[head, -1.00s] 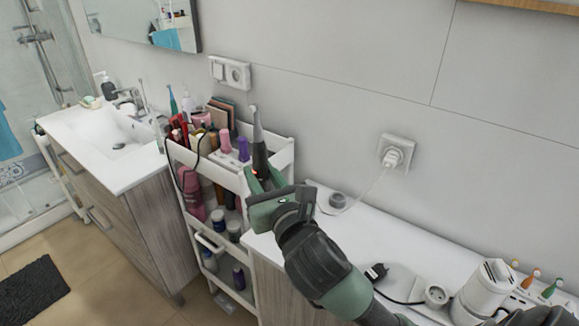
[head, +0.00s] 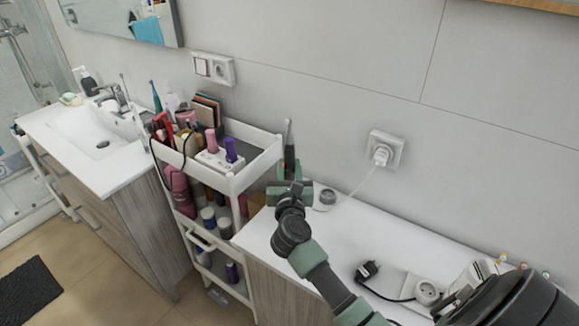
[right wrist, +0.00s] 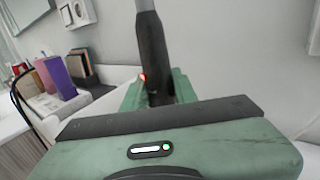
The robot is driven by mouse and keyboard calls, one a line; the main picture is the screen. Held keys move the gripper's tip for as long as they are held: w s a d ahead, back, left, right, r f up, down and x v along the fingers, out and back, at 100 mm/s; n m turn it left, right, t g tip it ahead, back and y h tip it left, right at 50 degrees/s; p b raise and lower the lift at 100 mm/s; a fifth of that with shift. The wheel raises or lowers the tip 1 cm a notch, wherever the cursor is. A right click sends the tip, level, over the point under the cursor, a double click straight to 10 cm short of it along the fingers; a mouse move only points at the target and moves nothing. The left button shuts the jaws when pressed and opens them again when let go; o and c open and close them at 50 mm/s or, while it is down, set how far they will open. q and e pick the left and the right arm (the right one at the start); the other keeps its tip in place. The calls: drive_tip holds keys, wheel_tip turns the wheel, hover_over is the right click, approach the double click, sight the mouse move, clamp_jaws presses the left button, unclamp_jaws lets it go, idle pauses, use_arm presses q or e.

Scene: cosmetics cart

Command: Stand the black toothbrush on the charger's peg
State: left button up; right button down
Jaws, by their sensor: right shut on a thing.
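The black toothbrush (head: 289,150) stands roughly upright in my right gripper (head: 288,176), with its pale head at the top. The right wrist view also shows its dark handle (right wrist: 154,55) between the green fingers (right wrist: 158,88), which are shut on it. The charger (head: 325,198) is a small round grey-white base on the white counter, just right of the gripper. Its peg is too small to make out. The toothbrush's lower end is hidden by the gripper, so I cannot tell its height above the counter. My left gripper is not in view.
The white cart (head: 262,160) with cosmetics stands just left of the gripper. A wall socket (head: 385,150) has a plug and cord running down toward the charger. A black plug (head: 367,270) and a power strip (head: 428,292) lie on the counter (head: 350,235), whose middle is clear.

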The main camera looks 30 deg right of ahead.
wheel_tip(320, 180, down, 4)
drive_tip(key=b, duration=0.3)
drive_tip(key=shift+f, duration=0.15)
drive_tip(key=shift+f+b, duration=0.75)
drive_tip(key=shift+b, duration=0.15)
drive_tip(key=shift+p, duration=0.4)
idle(1.0)
drive_tip(key=shift+f+b, duration=1.2)
drive_tip(key=shift+f, duration=0.1)
drive_tip(key=c, duration=1)
unclamp_jaws()
drive_tip(key=shift+r, duration=0.1)
drive_tip(key=shift+c, duration=0.2)
drive_tip(key=shift+s, duration=0.1)
